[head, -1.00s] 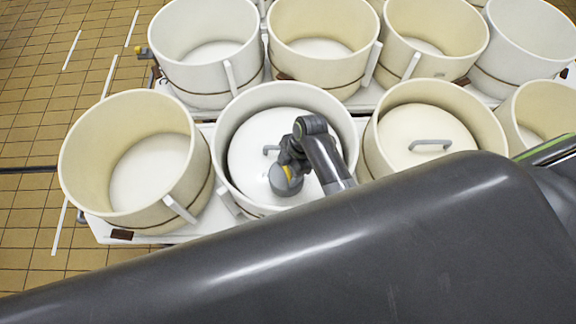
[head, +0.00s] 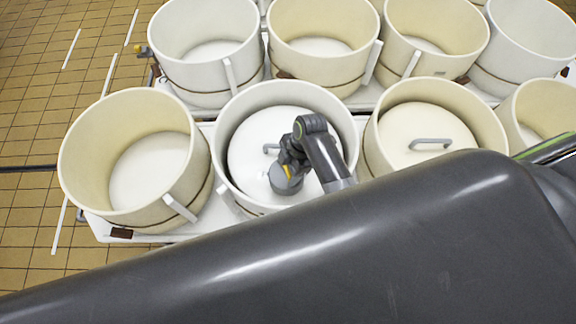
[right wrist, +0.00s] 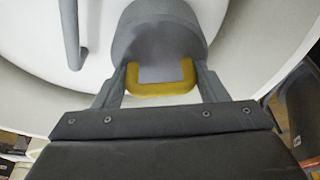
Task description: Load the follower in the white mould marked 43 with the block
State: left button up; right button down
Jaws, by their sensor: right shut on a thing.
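The white mould (head: 232,107) stands in the front row, between two cream moulds. No number can be read on it. Its white follower (head: 252,140), a round plate with a grey bar handle (head: 270,148), lies inside; the handle also shows in the right wrist view (right wrist: 72,35). My right gripper (head: 287,168) reaches into this mould and is shut on the block (head: 287,187), a grey cylinder with a yellow grip. In the right wrist view the fingers (right wrist: 162,78) close on both sides of the block's yellow part (right wrist: 160,88). The block is over the follower; I cannot tell whether they touch. My left gripper is out of view.
A cream mould (head: 77,180) stands left, with a plain pale floor inside. A cream mould (head: 376,150) to the right holds a cream follower (head: 420,120) with a grey handle. More moulds stand behind. My dark arm covers the lower right. Tiled floor is clear at left.

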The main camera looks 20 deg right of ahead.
jog(key=shift+w+f+b, duration=0.1)
jog(key=shift+f+b, duration=0.2)
jog(key=shift+f, duration=0.35)
dwell(0.7)
jog(key=c, duration=0.6)
grip_release()
jog(key=o, duration=0.4)
jog(key=shift+s+f, duration=0.15)
jog(key=shift+s, duration=0.1)
notch_tip(320, 180, up, 5)
jog(key=p, duration=0.6)
jog(key=shift+w, duration=0.1)
jog(key=shift+r, duration=1.1)
